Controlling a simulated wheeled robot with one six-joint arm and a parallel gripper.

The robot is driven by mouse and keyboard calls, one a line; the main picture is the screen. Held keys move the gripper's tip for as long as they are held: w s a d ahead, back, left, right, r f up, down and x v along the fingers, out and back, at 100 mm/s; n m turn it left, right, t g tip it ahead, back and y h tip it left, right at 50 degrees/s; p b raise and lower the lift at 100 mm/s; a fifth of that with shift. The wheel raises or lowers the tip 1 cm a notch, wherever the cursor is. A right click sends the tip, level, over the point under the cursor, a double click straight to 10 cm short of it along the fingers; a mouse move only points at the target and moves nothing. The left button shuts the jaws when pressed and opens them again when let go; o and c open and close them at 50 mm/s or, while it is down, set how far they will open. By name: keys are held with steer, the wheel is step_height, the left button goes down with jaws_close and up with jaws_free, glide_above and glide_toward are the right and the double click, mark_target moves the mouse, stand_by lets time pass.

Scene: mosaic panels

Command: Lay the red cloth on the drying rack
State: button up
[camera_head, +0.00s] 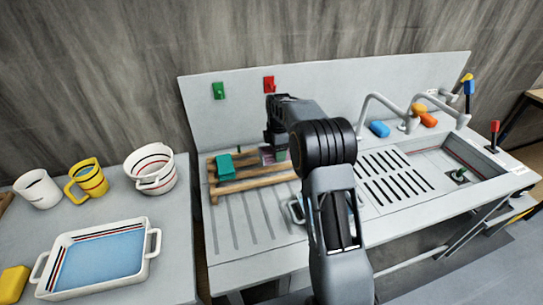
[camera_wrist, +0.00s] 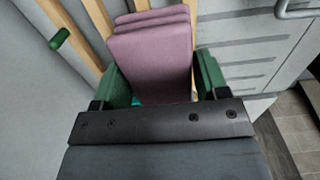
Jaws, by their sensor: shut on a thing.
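A folded mauve-pink cloth (camera_wrist: 152,50) stands between the green finger pads of my gripper (camera_wrist: 162,78), which is shut on it. No cloth in view looks plainly red. In the head view my gripper (camera_head: 274,155) is over the right part of the wooden drying rack (camera_head: 252,181), and a small pinkish piece of the cloth (camera_head: 267,157) shows below my wrist. The rack's slats (camera_wrist: 99,17) show behind the cloth in the wrist view. I cannot tell whether the cloth touches the slats. A green folded cloth (camera_head: 225,165) lies on the rack's left part.
A green hook (camera_head: 218,91) and a red hook (camera_head: 269,84) are on the backboard. The sink (camera_head: 465,160) and grey faucets (camera_head: 385,105) are to the right. A white tub (camera_head: 152,169), mugs and a blue-bottomed tray (camera_head: 98,262) stand on the left counter.

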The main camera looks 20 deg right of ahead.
mark_target(272, 153)
steer(key=shift+w+a+f+p, duration=0.15)
steer(key=shift+w+a+f, duration=0.15)
steer(key=shift+f, duration=0.25)
steer(key=shift+w+a+f+p, duration=0.1)
steer(key=shift+w+a+f, duration=0.1)
steer(key=shift+w+f, duration=0.25)
steer(key=shift+w+a+f+p, duration=0.15)
steer(key=shift+w+a+f, duration=0.1)
steer(key=shift+f, duration=1.75)
steer(key=shift+f, duration=0.15)
steer(key=o, duration=0.8)
steer(key=shift+o, duration=0.2)
